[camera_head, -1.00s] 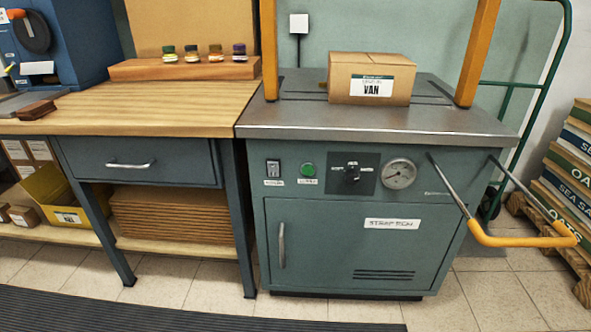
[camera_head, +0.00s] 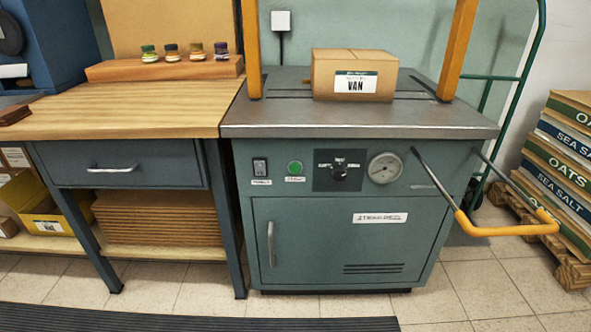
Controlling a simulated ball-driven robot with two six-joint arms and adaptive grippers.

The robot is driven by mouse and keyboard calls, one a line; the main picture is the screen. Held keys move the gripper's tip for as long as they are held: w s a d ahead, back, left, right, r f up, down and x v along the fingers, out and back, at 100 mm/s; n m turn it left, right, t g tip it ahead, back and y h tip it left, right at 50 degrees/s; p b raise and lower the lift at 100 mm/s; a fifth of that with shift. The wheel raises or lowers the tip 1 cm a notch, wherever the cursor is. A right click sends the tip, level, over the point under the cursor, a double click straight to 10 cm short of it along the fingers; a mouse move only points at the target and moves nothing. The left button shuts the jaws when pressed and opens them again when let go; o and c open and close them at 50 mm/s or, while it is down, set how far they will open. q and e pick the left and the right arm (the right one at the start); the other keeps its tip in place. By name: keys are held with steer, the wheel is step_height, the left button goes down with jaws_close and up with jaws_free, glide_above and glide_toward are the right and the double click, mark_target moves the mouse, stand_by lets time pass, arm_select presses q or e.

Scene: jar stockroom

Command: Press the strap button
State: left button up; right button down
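A green round button (camera_head: 295,168) sits on the front panel of the teal strapping machine (camera_head: 330,230), with a small label below it that is too blurred to read. To its left is a black rocker switch (camera_head: 260,167). A cardboard box (camera_head: 330,88) labelled VAN stands on the machine's metal top (camera_head: 440,118), between the posts of the yellow arch (camera_head: 455,50). Neither of my grippers shows in the view.
A yellow-gripped handle bar (camera_head: 500,230) sticks out from the machine's right front. A wooden workbench (camera_head: 130,108) with a drawer (camera_head: 125,164) stands to the left. Stacked OATS and SEA SALT boxes (camera_head: 565,150) stand on a pallet at right. The tiled floor in front has a dark ribbed mat (camera_head: 180,316).

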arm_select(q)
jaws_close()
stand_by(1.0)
